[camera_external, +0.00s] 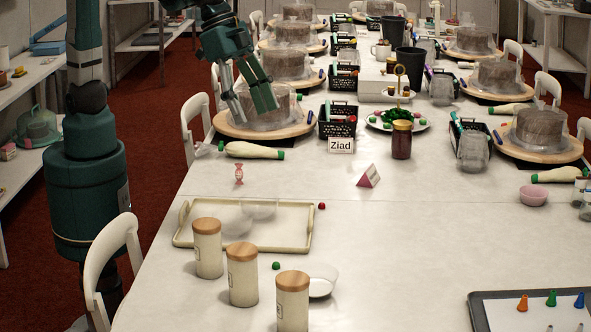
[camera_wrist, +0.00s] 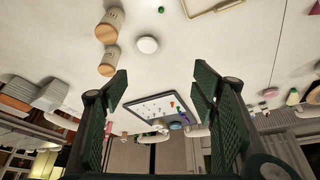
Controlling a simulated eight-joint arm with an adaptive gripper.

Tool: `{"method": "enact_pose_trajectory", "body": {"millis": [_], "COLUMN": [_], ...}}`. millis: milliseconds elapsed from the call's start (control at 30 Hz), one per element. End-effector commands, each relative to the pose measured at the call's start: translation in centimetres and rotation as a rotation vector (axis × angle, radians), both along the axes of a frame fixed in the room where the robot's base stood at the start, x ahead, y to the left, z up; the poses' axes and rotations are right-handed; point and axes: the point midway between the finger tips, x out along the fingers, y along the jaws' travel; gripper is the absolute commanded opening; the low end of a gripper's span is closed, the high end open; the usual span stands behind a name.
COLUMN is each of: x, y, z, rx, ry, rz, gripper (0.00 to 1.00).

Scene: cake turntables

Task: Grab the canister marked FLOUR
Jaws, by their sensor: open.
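Three cream canisters with wooden lids stand in a slanting row at the table's front in the external view: a left one (camera_external: 208,252), a middle one (camera_external: 242,280) and a right one (camera_external: 292,307). Their labels are too small to read, so I cannot tell which is FLOUR. Two canisters show in the wrist view, an upper one (camera_wrist: 112,20) and a lower one (camera_wrist: 109,58); their print is not legible. My gripper (camera_external: 249,108) is open and empty, high over the left side of the table, well behind the canisters. Its spread fingers also show in the wrist view (camera_wrist: 160,84).
A cream tray (camera_external: 176,238) with clear bowls lies behind the canisters. A white bowl (camera_external: 323,281) sits beside the right canister. A cake turntable (camera_external: 227,128) and a piping bag (camera_external: 250,150) are near my gripper. The table centre is mostly clear.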

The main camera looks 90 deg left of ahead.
Motion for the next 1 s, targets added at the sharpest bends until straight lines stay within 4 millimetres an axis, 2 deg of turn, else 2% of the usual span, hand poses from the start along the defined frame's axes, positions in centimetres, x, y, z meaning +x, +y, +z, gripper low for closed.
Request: {"method": "enact_pose_trajectory", "body": {"millis": [33,300,600,700,1000], "x": [-0.1,-0.9,-2.4,-2.9,-2.7], "y": [-1.8,-9.9,-16.1,-17.8,-17.5], "z": [-0.3,-2.2,-4.0,-4.6,-11.3], "rx": [0.003,0.018,0.03,0.033,0.033], "ry": [0.004,0.021,0.034,0.037,0.037], "rz": [-0.015,-0.082,-0.129,-0.143,-0.139], "gripper": [0.58,0.58,0.58,0.58,0.58]}}
